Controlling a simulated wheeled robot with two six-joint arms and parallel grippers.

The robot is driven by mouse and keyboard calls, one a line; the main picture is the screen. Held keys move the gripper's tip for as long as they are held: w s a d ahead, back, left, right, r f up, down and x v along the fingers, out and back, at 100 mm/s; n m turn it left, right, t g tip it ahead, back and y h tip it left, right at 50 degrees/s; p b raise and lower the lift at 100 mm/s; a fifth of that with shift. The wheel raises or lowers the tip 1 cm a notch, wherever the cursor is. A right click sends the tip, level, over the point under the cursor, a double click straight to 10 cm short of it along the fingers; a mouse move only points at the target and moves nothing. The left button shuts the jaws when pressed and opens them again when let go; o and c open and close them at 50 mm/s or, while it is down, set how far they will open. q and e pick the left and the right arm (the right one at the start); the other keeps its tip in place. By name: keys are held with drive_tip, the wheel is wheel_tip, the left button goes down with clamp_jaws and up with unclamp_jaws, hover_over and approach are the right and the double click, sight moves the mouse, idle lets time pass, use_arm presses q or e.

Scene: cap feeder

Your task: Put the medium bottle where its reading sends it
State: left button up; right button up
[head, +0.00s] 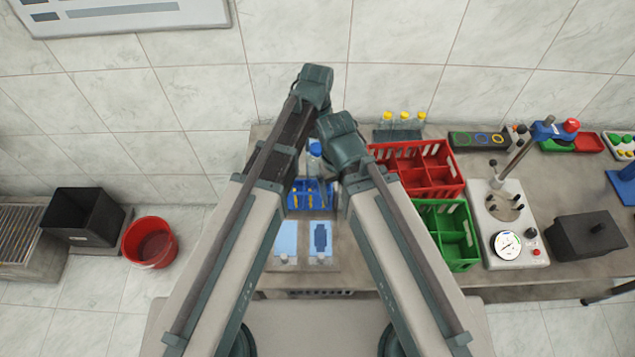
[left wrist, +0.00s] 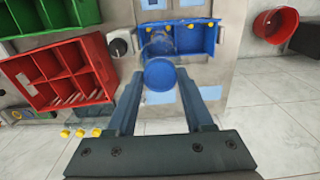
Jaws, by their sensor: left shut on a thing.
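The bottle I hold has a round blue cap (left wrist: 163,73) and a clear body (left wrist: 156,47), seen from above in the left wrist view. Its cap (head: 315,148) also shows in the head view, just past my forearms. My left gripper (left wrist: 161,88) is shut on this bottle, one finger on each side near the cap. The bottle is above or in the blue rack (left wrist: 208,40); I cannot tell whether it touches the rack. The rack (head: 296,207) holds several small yellow-topped things. My right arm is folded beside the left; its gripper is hidden.
A red crate (head: 455,185) and a green crate (head: 470,262) stand right of the rack. A pale device with a round gauge (head: 507,244) is further right. Three yellow-capped bottles (head: 403,119) stand behind. A red bucket (head: 150,242) and black bin (head: 82,217) stand at left.

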use_arm(q)
drive_tip(key=shift+r+p, duration=2.65)
drive_tip(key=shift+r, duration=0.15)
